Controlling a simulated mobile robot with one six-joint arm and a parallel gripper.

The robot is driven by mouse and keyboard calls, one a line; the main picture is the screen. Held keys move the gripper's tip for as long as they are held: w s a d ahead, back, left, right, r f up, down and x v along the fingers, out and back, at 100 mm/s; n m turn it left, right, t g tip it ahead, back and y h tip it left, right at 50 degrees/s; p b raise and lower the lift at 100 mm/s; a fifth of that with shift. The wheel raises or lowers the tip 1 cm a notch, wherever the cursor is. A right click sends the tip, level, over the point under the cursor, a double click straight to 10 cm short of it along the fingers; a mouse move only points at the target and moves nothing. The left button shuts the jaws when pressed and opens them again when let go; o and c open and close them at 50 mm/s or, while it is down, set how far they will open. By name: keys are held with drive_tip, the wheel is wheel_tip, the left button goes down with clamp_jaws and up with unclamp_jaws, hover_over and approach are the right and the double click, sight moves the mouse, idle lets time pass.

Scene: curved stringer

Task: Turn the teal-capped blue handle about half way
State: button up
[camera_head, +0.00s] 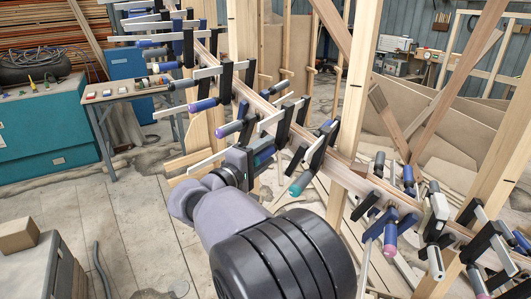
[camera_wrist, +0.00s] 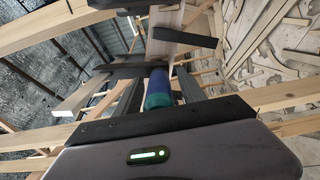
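In the wrist view a blue handle with a teal cap (camera_wrist: 158,91) sits between the two dark fingers of my gripper (camera_wrist: 161,84), its teal end toward my palm. Narrow gaps show on both sides of it, so the fingers look open around it and not closed on it. In the head view my gripper (camera_head: 254,163) is at the row of clamps on the curved timber, and a bit of teal (camera_head: 264,155) shows at its fingers. The rest of that handle is mostly hidden there.
Several black clamps with blue, purple and pink-ended handles line the curved wooden stringer (camera_head: 345,178) on both sides of my gripper. An upright wooden post (camera_head: 356,85) stands close by at right. A teal cabinet (camera_head: 45,125) and a small table (camera_head: 120,97) stand at left.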

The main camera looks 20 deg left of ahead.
drive_tip(key=p+v, duration=0.2)
drive_tip(key=v, duration=1.5)
drive_tip(key=shift+s+p, duration=0.25)
drive_tip(key=shift+p, duration=0.15)
drive_tip(key=shift+r, duration=0.1)
